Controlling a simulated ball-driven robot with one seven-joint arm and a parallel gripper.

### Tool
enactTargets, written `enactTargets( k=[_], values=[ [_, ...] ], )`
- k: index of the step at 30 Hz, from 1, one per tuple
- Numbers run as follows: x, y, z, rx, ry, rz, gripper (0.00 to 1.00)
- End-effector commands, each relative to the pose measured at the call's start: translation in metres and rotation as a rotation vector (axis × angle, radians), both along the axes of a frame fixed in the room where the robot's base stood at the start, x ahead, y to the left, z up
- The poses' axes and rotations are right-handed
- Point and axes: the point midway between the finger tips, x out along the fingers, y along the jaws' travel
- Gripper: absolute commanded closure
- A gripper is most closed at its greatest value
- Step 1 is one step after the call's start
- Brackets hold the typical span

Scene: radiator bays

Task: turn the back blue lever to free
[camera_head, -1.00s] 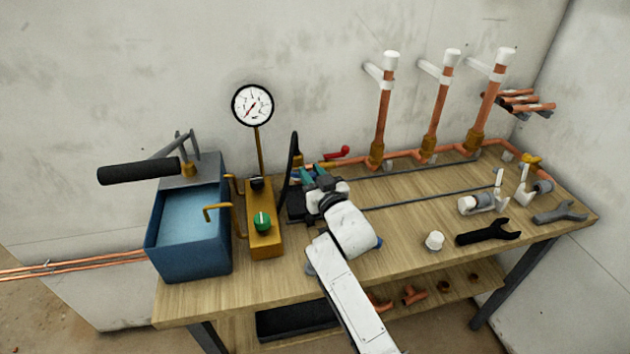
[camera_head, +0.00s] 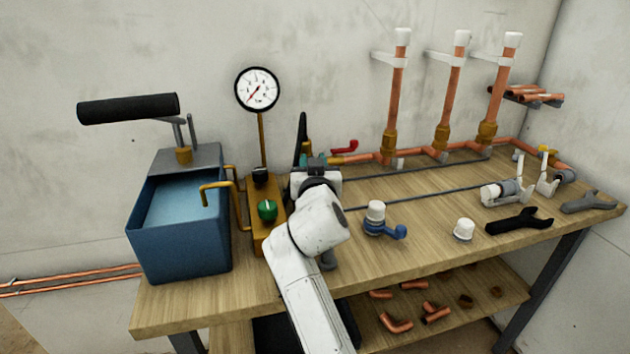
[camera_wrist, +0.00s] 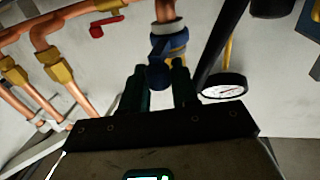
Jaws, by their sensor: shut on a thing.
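In the wrist view a blue lever (camera_wrist: 161,74) with a blue collar sits at a copper pipe with a pale ring. My gripper (camera_wrist: 160,84) is shut on it, one dark green finger on each side. In the head view my gripper (camera_head: 312,164) is at the back of the bench, right of the gauge stand, and my wrist hides the lever. Which way the lever is turned is hard to tell. A second blue lever (camera_head: 392,231) with a pale grey top stands nearer the front, apart from my gripper.
A blue tank (camera_head: 180,240) with a black-gripped pump handle stands left. A gauge (camera_head: 258,89) rises above a brass block with a green knob (camera_head: 267,209). A red lever (camera_head: 345,147) is close right of my gripper. A black hose stands behind. Wrenches lie at right.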

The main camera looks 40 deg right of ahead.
Motion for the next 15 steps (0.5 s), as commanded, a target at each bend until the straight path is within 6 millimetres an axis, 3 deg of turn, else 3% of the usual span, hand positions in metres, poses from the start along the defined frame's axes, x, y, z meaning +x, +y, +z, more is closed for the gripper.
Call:
enactTargets(
  k=[15],
  values=[
    [0.0003,0.0002,-0.0010,0.001,0.003,-0.070,1.00]
  ],
)
